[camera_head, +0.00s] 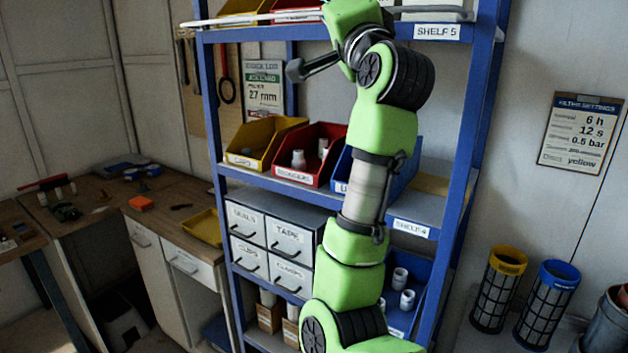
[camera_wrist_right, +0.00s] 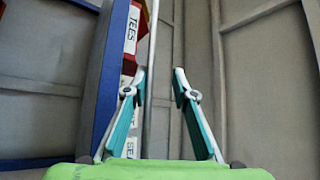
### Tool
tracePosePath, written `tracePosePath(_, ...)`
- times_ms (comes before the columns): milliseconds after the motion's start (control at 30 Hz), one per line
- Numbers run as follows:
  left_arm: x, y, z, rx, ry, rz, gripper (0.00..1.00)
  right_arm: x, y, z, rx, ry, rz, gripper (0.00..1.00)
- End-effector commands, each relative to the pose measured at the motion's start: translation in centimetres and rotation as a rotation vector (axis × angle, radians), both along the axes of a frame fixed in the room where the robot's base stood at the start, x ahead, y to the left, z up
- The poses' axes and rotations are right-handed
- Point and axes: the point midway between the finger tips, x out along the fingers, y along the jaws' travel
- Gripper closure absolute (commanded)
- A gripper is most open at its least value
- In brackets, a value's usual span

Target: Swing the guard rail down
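The guard rail (camera_head: 235,21) is a thin pale bar across the front of the top shelf, marked SHELF 5. My right arm covers its middle. In the right wrist view the rail (camera_wrist_right: 152,35) runs upright as a grey rod. My right gripper (camera_wrist_right: 160,72) is open, its teal-padded fingers apart. The rod passes through the gap between them, nearer the left finger; I cannot tell whether it is at fingertip depth or beyond. In the head view my right arm rises in front of the shelf, and its fingers cannot be made out. My left gripper is not in view.
The blue shelf rack (camera_head: 463,150) holds a yellow bin (camera_head: 262,140), a red bin (camera_head: 312,150) and grey drawers (camera_head: 290,240). A workbench (camera_head: 100,205) stands left. Filter cylinders (camera_head: 497,290) stand right. In the wrist view a blue post (camera_wrist_right: 105,80) is close to the left finger.

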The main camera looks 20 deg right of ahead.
Motion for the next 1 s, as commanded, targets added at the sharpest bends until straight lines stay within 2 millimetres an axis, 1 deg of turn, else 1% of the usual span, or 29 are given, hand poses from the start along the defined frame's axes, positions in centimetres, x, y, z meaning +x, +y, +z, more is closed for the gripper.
tracePosePath(33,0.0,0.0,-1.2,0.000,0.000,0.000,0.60,-1.2,0.1,-0.8,0.000,-0.009,0.001,0.77)
tracePosePath(67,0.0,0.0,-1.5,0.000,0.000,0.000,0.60,-1.7,0.1,-1.0,0.000,-0.009,0.001,0.77)
tracePosePath(133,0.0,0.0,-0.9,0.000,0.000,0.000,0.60,-0.9,0.1,-2.0,-0.016,0.020,-0.005,0.77)
tracePosePath(500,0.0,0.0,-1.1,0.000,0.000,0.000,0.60,1.8,0.1,-8.9,-0.098,0.134,-0.033,0.77)
tracePosePath(1000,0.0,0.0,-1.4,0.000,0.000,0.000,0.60,4.1,0.1,-18.7,-0.214,0.286,-0.054,0.77)
